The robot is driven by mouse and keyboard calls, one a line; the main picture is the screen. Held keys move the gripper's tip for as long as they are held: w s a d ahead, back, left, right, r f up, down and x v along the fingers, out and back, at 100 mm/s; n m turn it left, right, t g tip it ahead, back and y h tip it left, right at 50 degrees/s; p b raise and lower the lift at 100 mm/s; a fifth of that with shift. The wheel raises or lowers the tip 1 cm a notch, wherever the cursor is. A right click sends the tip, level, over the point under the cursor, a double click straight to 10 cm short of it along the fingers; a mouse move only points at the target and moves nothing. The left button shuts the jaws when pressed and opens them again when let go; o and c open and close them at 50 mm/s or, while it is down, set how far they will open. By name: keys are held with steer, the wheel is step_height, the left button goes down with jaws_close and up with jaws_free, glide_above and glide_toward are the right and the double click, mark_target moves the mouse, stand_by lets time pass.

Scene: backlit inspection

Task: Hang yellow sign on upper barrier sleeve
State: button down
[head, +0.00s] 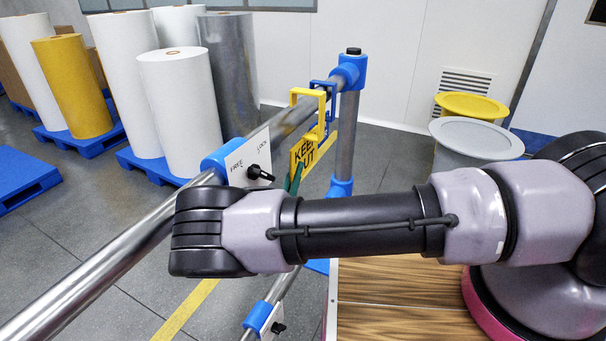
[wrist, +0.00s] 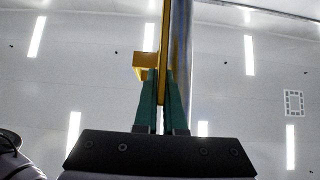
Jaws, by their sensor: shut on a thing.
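The yellow sign (head: 301,156), lettered "KEEP OUT" and partly hidden by my arm, hangs tilted beside the upper rail. Its yellow hook (head: 309,92) arches at the rail near the corner post; I cannot tell whether it bears on the rail. My gripper (head: 296,178) is mostly hidden behind my arm. In the wrist view its green fingers (wrist: 162,88) are shut on the edge-on sign (wrist: 164,60). The upper barrier sleeve (head: 216,161) is blue, around the rail left of the sign, with a white FREE/LOCK plate (head: 247,160) and black knob.
A blue hook-shaped frame (head: 331,90) is just right of the yellow hook, by the post (head: 347,130). A lower blue sleeve (head: 258,316) is below. Paper rolls (head: 178,105) stand behind left; lidded drums (head: 476,137) stand right. A wooden surface (head: 400,300) is near.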

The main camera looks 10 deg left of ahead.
steer(key=w+a+f, duration=0.1)
steer(key=a+f, duration=0.2)
steer(key=a, duration=0.1)
steer(key=shift+w+a+f, duration=0.25)
steer(key=shift+a+f, duration=0.05)
steer(key=shift+f, duration=0.05)
stand_by(0.5)
steer(key=c, duration=0.9)
jaws_free()
